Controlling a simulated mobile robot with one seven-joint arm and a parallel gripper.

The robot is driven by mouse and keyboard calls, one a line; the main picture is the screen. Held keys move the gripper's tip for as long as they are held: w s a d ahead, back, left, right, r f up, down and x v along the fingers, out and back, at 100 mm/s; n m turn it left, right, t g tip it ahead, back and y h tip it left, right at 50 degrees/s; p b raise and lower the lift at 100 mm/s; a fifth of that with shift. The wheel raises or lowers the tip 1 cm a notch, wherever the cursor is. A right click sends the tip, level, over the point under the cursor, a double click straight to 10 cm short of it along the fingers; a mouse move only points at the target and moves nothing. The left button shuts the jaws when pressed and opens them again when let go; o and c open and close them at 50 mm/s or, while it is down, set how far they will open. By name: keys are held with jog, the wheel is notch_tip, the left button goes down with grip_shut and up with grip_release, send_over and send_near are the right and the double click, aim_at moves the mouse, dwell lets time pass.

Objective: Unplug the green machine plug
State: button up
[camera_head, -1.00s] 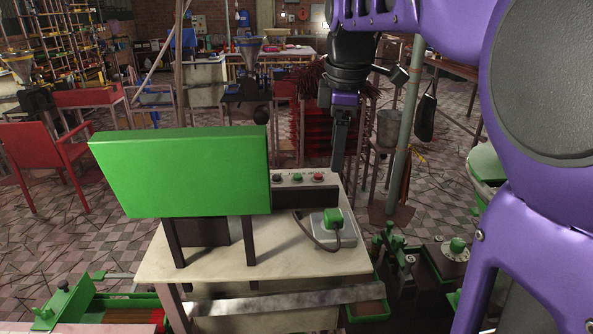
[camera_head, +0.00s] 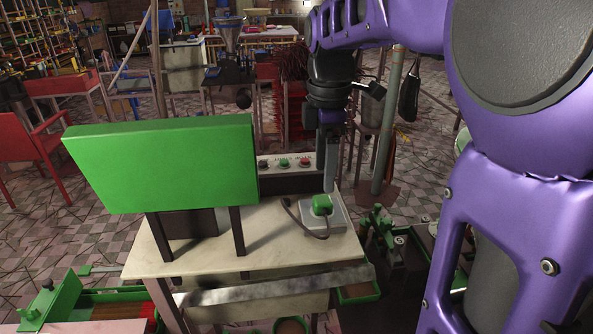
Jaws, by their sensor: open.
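The green plug (camera_head: 321,205) sits in a pale grey socket box (camera_head: 325,220) on the right part of the machine's table (camera_head: 285,248). A dark cable loops from the plug over the left side of the box. My gripper (camera_head: 329,186) points down, its fingertips just above and slightly right of the plug. The fingers overlap edge-on in this view. The gripper is open and holds nothing. I cannot tell whether the fingertips touch the plug.
A large green panel (camera_head: 160,165) on dark legs stands on the table to the left. A button box (camera_head: 285,163) is behind the plug. A pole (camera_head: 386,125) rises behind at right. Green-framed machinery (camera_head: 390,235) stands right of the table.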

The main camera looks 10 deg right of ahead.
aim_at(323, 199)
jog(key=shift+f+b, duration=2.35)
jog(key=shift+f, duration=1.25)
jog(key=shift+p, duration=0.35)
jog(key=shift+c, duration=0.3)
grip_shut()
jog(key=shift+r, duration=0.15)
jog(key=shift+r+p, duration=1.9)
jog(key=shift+r, duration=1)
